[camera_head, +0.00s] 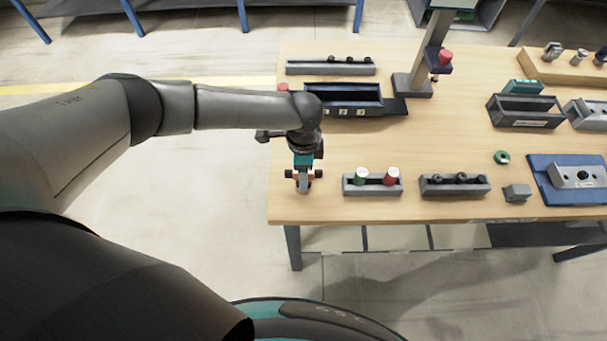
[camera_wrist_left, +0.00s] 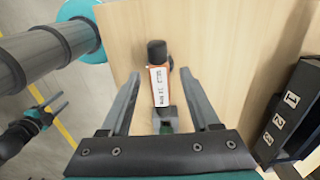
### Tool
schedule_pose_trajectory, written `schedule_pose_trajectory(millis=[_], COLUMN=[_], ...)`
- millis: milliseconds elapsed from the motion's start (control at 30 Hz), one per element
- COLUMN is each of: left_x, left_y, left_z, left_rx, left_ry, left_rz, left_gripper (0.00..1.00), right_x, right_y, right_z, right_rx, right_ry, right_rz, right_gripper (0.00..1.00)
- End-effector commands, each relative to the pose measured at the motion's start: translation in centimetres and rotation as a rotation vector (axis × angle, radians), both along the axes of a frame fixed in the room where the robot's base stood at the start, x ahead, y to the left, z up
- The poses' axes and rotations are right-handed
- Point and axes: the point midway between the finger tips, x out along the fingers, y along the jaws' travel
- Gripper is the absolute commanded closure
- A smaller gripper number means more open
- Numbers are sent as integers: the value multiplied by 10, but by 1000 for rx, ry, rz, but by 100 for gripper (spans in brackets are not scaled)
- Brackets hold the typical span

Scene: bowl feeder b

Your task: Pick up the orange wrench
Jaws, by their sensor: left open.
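The orange wrench (camera_wrist_left: 151,88) lies on the wooden table near its front left corner. My left gripper (camera_wrist_left: 160,76) is open, with one finger on each side of the wrench and gaps between. In the head view my left gripper (camera_head: 303,173) points down over that spot. I cannot tell how far the fingertips are above the table.
A dark bin (camera_head: 345,98) marked 1, 2, 3 stands behind the gripper. A grey holder (camera_head: 372,188) with a green and a red piece stands close on the right. Another grey holder (camera_head: 455,189) is farther right. The table's front edge (camera_head: 420,222) is near.

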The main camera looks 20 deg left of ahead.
Motion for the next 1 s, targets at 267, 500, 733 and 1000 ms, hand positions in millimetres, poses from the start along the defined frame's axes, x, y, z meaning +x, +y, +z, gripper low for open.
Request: schedule_pose_trajectory(millis=[267,500,733,1000], left_x=[0,0,0,0], left_y=[0,0,0,0], left_z=[0,0,0,0], left_rx=[0,0,0,0], left_ry=[0,0,0,0], left_rz=[0,1,1,1], left_gripper=[40,67,93,100], right_x=[0,-1,-1,-1], right_y=[0,0,0,1], right_z=[0,0,0,0], right_rx=[0,1,1,1], right_ry=[1,1,1,1], right_rz=[0,0,0,0], right_gripper=[50,50,50,50])
